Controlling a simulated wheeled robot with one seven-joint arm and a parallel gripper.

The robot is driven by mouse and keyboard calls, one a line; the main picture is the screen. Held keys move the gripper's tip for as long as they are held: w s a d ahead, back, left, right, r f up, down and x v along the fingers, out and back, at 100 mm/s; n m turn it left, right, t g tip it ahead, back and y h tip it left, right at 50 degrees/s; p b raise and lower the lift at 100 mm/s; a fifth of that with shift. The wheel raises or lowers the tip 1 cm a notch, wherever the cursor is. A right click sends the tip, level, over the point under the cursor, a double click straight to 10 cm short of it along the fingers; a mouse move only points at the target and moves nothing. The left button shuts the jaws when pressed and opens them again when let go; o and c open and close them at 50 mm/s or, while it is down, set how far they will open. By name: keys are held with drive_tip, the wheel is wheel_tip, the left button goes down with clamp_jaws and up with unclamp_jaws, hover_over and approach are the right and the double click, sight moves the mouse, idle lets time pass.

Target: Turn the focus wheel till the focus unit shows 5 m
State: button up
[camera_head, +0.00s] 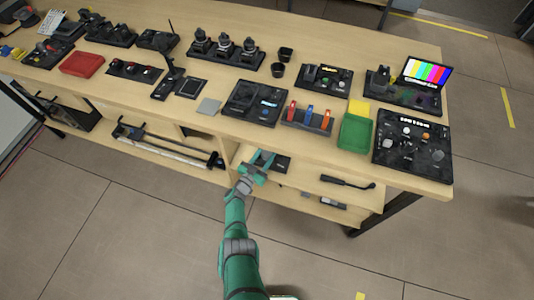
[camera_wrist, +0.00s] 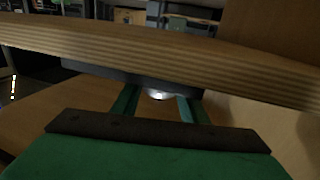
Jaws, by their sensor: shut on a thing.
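My gripper (camera_head: 263,158) is at the front edge of the bench, just below the top. In the wrist view my gripper (camera_wrist: 157,102) has its two green fingers on either side of a small pale, shiny round part, which looks like the focus wheel (camera_wrist: 160,94). It is shut on this part. A dark box, seemingly the focus unit (camera_head: 281,164), sits under the bench edge beside my fingers. Its dark underside (camera_wrist: 120,78) shows above the fingers in the wrist view. I cannot read any distance on it in either view.
The bench top (camera_head: 215,88) holds several control panels, a red tray (camera_head: 82,63), a green tray (camera_head: 354,133) and a colour-bar monitor (camera_head: 427,72). Its wooden edge (camera_wrist: 160,62) runs close above my fingers.

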drive_tip(key=shift+s+m+g+h, duration=0.1)
drive_tip(key=shift+m+g+h, duration=0.2)
drive_tip(key=shift+h, duration=0.3)
drive_tip(key=shift+d, duration=0.1)
drive_tip(key=o, duration=1)
drive_tip(key=shift+w, duration=0.25)
drive_tip(key=shift+o, duration=0.2)
drive_tip(key=shift+s+d, duration=0.1)
drive_tip(key=shift+d, duration=0.1)
drive_tip(key=shift+s+a, duration=0.15)
drive_tip(key=shift+a, duration=0.35)
drive_tip(key=shift+s+a, duration=0.4)
drive_tip(key=shift+s, duration=0.05)
drive_tip(key=shift+s+a, duration=0.2)
drive_tip(key=shift+s, duration=0.4)
drive_tip(key=v, duration=0.7)
drive_tip(key=shift+s, duration=0.3)
